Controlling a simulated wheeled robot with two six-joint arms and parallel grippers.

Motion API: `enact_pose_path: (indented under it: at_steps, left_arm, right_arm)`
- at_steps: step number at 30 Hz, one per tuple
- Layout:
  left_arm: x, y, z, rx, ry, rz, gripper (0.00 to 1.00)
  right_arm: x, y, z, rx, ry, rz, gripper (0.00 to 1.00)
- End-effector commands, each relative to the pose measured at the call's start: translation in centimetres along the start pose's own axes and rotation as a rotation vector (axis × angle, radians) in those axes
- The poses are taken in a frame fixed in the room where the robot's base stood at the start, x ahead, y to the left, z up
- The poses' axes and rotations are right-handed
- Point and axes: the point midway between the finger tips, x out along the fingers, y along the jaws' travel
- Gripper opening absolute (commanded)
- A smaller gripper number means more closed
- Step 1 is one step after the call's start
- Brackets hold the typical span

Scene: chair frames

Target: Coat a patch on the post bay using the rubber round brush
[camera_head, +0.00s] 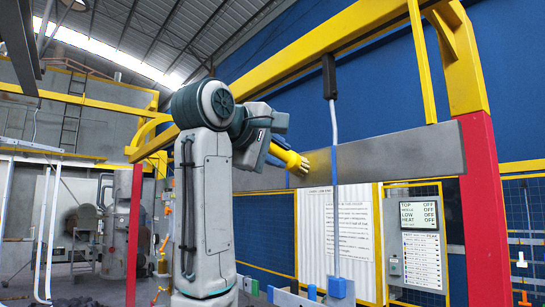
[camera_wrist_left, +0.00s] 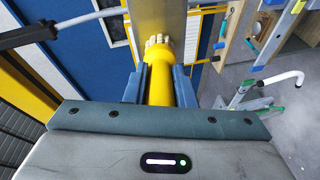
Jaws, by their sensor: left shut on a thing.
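The rubber round brush (camera_head: 290,158) has a yellow handle and a blunt round head. In the left wrist view the brush (camera_wrist_left: 160,85) points away from me, with pale stubby bristles at its tip. My left gripper (camera_head: 278,146) is shut on the handle; its blue fingers (camera_wrist_left: 158,86) flank it in the wrist view. The brush tip overlaps a long grey panel (camera_head: 400,153) of the bay, also seen behind the bristles (camera_wrist_left: 157,20). I cannot tell whether the bristles touch it. No coated patch is clear to me. My right gripper is not in view.
A red and yellow post (camera_head: 484,210) stands at the right, and a yellow beam (camera_head: 310,60) crosses above. A blue-and-white vertical rod (camera_head: 334,190) hangs in front of the panel, close to the brush. A white corrugated sign (camera_head: 350,235) and a control board (camera_head: 415,240) are below.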

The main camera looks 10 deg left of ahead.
Motion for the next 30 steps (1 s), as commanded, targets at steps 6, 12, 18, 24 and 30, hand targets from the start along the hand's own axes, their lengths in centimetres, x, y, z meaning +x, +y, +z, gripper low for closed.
enact_pose_path:
  at_steps: [6, 12, 18, 24, 30]
  left_arm:
    - [-0.6, 0.1, 1.9, 0.001, -0.001, 0.003, 0.0]
    - [-1.1, 0.4, 3.3, 0.001, -0.001, 0.002, 0.0]
    - [-1.2, 0.5, 3.8, 0.0, 0.0, 0.001, 0.0]
    - [-1.8, 0.7, 5.4, 0.001, -0.001, 0.002, 0.0]
    - [-2.2, 1.0, 6.9, 0.001, -0.001, 0.001, 0.0]
  right_arm:
    - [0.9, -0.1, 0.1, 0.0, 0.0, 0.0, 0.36]
    - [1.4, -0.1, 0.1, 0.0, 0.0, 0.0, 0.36]
    - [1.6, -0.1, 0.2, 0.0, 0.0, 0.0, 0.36]
    - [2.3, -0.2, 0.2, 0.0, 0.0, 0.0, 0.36]
    - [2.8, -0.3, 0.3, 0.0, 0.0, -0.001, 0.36]
